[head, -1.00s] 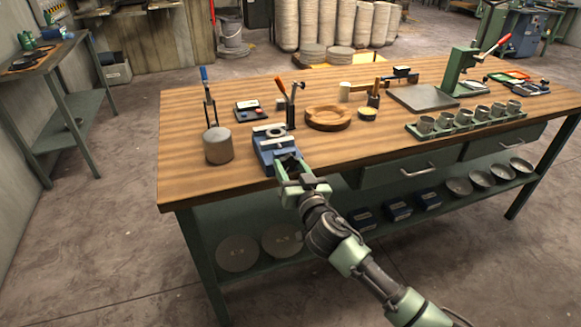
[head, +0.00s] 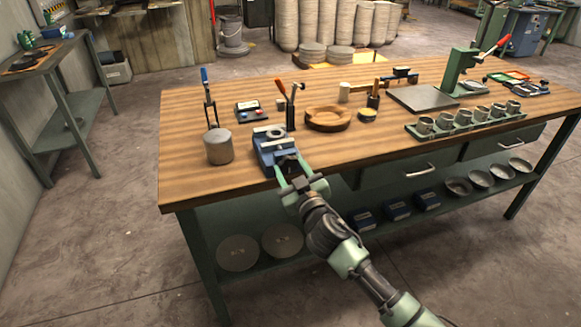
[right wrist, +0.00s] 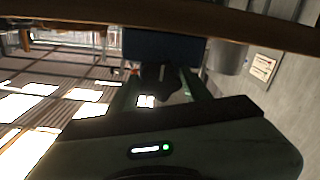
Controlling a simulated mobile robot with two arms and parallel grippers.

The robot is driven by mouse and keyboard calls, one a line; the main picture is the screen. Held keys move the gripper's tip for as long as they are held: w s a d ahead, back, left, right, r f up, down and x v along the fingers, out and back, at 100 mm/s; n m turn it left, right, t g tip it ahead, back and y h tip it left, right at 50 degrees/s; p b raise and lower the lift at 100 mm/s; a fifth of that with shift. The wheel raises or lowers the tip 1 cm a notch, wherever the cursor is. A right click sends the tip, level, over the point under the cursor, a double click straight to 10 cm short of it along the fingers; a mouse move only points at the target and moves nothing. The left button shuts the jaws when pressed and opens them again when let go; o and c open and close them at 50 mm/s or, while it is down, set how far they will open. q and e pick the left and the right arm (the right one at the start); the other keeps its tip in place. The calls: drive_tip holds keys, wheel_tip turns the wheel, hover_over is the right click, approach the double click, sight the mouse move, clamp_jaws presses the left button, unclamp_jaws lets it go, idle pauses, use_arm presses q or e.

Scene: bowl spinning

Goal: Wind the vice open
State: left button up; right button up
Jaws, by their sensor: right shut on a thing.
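The blue vice (head: 272,150) stands at the front edge of the wooden workbench, with its screw end facing me. My right gripper (head: 290,178) is at that front end, just beyond the bench edge, with its green fingers around a dark part of the vice, probably its handle (right wrist: 155,78). In the right wrist view the vice (right wrist: 162,45) is a dark blue block straight ahead, with the fingers on either side of the dark part. The fingers hide much of the handle, and the jaw gap is too small to judge. My left gripper is out of view.
A grey cylinder (head: 218,146) with a blue-handled tool behind it stands left of the vice. A wooden bowl (head: 327,118) sits behind it to the right. A green rack of metal cups (head: 465,120) is further right. Drawers (head: 410,168) lie under the bench edge.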

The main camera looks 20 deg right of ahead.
drive_tip(key=n+p, duration=0.1)
drive_tip(key=n, duration=0.4)
drive_tip(key=shift+r+n, duration=0.1)
drive_tip(key=shift+n, duration=0.2)
drive_tip(key=n+p, duration=0.1)
drive_tip(key=n, duration=0.3)
drive_tip(key=n+p, duration=0.1)
drive_tip(key=n, duration=0.4)
drive_tip(key=n+p, duration=0.1)
drive_tip(key=n, duration=0.3)
drive_tip(key=shift+n, duration=0.3)
drive_tip(key=n+p, duration=0.2)
drive_tip(key=n, duration=0.2)
drive_tip(key=n+p, duration=0.1)
drive_tip(key=n, duration=0.3)
drive_tip(key=n+p, duration=0.3)
drive_tip(key=n, duration=0.3)
drive_tip(key=shift+n+p, duration=0.5)
drive_tip(key=shift+n, duration=1)
drive_tip(key=shift+f, duration=0.2)
